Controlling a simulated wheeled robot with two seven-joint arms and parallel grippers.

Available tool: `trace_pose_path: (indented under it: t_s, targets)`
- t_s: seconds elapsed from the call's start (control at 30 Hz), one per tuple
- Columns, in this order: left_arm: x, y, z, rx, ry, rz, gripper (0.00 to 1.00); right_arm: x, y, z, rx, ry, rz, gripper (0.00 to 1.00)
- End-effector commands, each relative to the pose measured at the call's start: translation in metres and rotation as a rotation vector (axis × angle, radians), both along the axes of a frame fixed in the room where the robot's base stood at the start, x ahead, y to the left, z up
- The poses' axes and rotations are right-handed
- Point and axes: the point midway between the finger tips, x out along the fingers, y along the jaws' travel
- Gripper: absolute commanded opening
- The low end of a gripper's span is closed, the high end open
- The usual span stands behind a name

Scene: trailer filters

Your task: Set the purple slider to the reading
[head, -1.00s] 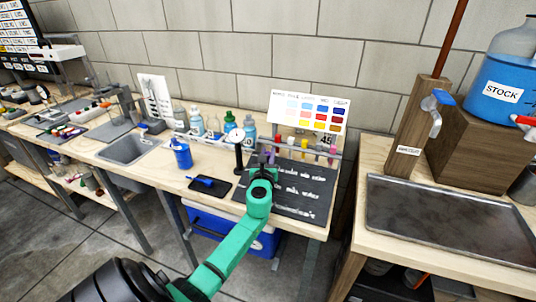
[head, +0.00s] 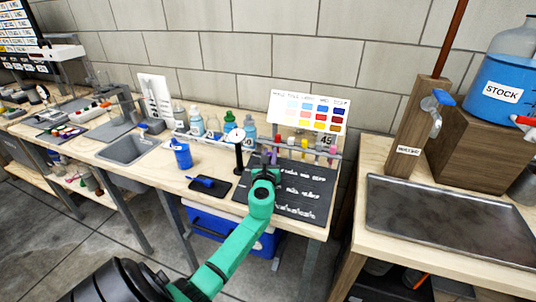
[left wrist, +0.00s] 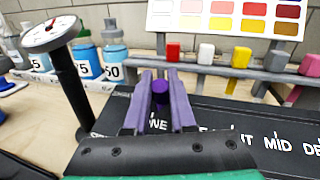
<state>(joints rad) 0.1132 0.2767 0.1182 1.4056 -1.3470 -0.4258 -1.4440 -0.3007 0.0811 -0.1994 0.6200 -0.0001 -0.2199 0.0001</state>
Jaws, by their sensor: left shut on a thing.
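The purple slider (left wrist: 160,90) is a small purple knob, seen in the left wrist view between the two fingers of my left gripper (left wrist: 162,96). The gripper is shut on it, above a dark board (left wrist: 250,118) with white lettering partly hidden by the fingers. In the head view my left gripper (head: 268,164) reaches over the left part of this board (head: 308,187). A round dial gauge on a black post (left wrist: 50,35) stands left of the gripper; its reading is too small to tell. My right gripper is not in view.
Red, white, yellow and grey blocks sit along a grey rail (left wrist: 225,70) behind the board. A colour chart (head: 308,110) stands behind it.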

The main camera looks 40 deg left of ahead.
Motion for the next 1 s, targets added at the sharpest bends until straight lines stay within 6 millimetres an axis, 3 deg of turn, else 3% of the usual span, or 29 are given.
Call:
trace_pose_path:
  t_s: [0.17,0.63,0.8,1.0]
  targets:
    - [0.010,-0.028,-0.001,-0.004,0.002,-0.002,0.00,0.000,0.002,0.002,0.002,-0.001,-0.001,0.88]
    - [0.048,-0.138,-0.003,-0.002,0.002,-0.003,0.00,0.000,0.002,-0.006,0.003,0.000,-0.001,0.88]
    - [0.055,-0.160,-0.003,-0.002,0.003,-0.001,0.00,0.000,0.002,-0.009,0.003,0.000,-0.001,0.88]
    - [0.058,-0.168,-0.002,-0.001,0.004,-0.001,0.00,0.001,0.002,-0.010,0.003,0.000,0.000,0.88]
